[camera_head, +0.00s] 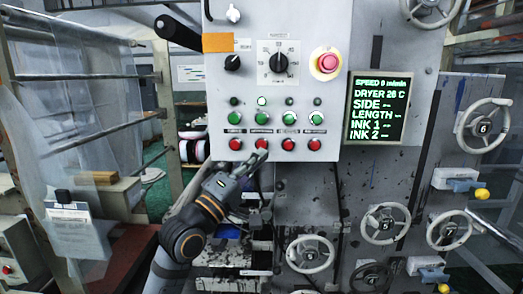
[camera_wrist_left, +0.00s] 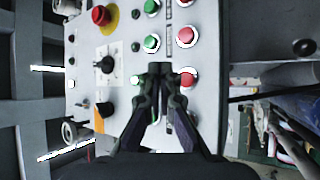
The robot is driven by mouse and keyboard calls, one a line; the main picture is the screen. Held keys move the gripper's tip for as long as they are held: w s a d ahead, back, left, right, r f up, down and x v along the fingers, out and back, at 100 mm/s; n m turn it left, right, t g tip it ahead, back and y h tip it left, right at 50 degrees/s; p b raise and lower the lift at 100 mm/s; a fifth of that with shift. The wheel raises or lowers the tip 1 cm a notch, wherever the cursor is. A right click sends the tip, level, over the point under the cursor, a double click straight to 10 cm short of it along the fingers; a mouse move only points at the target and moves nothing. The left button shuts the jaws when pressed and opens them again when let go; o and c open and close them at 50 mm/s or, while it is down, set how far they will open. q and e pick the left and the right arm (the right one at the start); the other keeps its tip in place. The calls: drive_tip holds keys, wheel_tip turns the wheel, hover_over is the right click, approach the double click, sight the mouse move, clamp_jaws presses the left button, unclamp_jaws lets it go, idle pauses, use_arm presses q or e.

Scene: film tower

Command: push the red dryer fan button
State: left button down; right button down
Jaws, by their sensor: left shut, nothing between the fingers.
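The grey control panel (camera_head: 215,70) carries a row of red buttons under a row of green ones. The labels between the rows are too small to read, so I cannot tell which red button is the dryer fan's. My left gripper (camera_head: 259,154) is shut and empty, its tips in front of the panel at the second red button from the left (camera_head: 261,143). In the left wrist view the shut fingertips (camera_wrist_left: 160,70) are beside that red button (camera_wrist_left: 188,80) and partly cover the button rows. I cannot tell whether they touch. My right gripper is not in view.
A red emergency knob (camera_head: 327,62), a dial (camera_head: 278,62) and a black selector (camera_head: 232,62) sit above the buttons. A display (camera_head: 378,108) stands right of the panel. Handwheels (camera_head: 310,254) are below and right. A black lever (camera_head: 180,33) sticks out at upper left.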

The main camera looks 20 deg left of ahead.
sight(262, 145)
use_arm(q)
drive_tip(key=shift+w+a+b, duration=0.1)
drive_tip(key=shift+w+a, duration=0.1)
drive_tip(key=shift+w, duration=0.55)
drive_tip(key=shift+w+a+b, duration=0.15)
drive_tip(key=shift+w+a, duration=0.05)
drive_tip(key=shift+w, duration=0.5)
drive_tip(key=shift+w+a+b, duration=0.1)
drive_tip(key=shift+w+a, duration=0.1)
drive_tip(key=shift+w, duration=0.55)
drive_tip(key=shift+w+a, duration=0.1)
drive_tip(key=shift+w, duration=0.3)
drive_tip(key=shift+w+a, duration=0.15)
drive_tip(key=shift+w, duration=0.3)
drive_tip(key=shift+s, duration=0.1)
idle(0.5)
drive_tip(key=shift+s+d+p, duration=0.25)
drive_tip(key=shift+s+p, duration=0.1)
drive_tip(key=shift+s, duration=0.4)
